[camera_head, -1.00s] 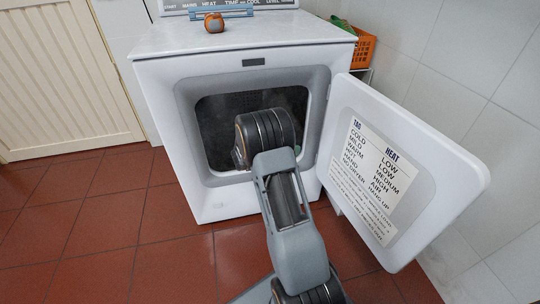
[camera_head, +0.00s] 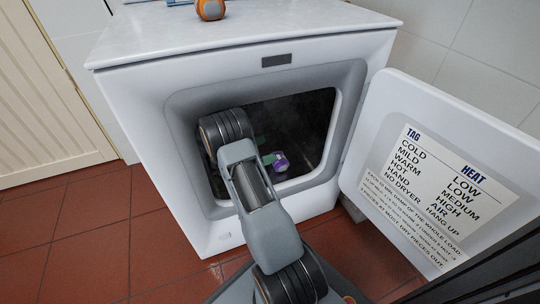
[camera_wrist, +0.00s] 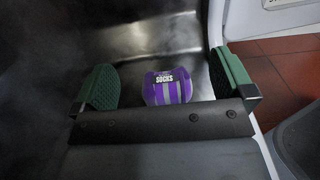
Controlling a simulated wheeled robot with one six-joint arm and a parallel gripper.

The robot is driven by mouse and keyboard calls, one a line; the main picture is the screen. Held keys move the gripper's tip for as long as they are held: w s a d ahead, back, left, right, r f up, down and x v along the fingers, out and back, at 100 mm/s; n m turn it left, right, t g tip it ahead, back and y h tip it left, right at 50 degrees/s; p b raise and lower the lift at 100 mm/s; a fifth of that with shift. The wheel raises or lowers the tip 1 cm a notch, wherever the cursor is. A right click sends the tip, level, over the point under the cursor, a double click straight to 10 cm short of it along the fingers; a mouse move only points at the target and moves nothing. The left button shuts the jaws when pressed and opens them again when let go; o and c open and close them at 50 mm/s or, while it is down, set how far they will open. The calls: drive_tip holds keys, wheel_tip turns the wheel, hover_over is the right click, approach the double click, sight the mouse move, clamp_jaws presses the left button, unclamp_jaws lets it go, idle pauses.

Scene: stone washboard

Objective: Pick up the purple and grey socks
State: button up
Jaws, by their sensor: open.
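The purple and grey socks (camera_wrist: 168,87) lie as a small striped bundle with a "SOCKS" label on the dark metal floor of the dryer drum. They also show as a small purple patch inside the opening in the head view (camera_head: 280,161). My gripper (camera_wrist: 168,85) is open, its two green pads apart on either side of the socks in the wrist view. No contact with the socks is visible. In the head view my arm reaches into the opening and hides part of the drum; a green pad shows beside the socks.
The white dryer (camera_head: 150,120) has its door (camera_head: 440,170) swung open to the right. The opening's rim (camera_head: 185,150) surrounds my arm. An orange round object (camera_head: 210,9) sits on top. Red tiles (camera_head: 90,230) are clear at front left.

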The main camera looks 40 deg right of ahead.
drive_tip(key=b, duration=0.3)
approach(282, 157)
drive_tip(key=shift+x, duration=1.2)
drive_tip(key=shift+d+f, duration=0.15)
drive_tip(key=shift+f, duration=0.15)
drive_tip(key=shift+s+d+r, duration=0.1)
drive_tip(key=shift+s+d, duration=0.05)
drive_tip(key=shift+d, duration=0.1)
drive_tip(key=shift+x, duration=3.3)
drive_tip(key=c, duration=0.8)
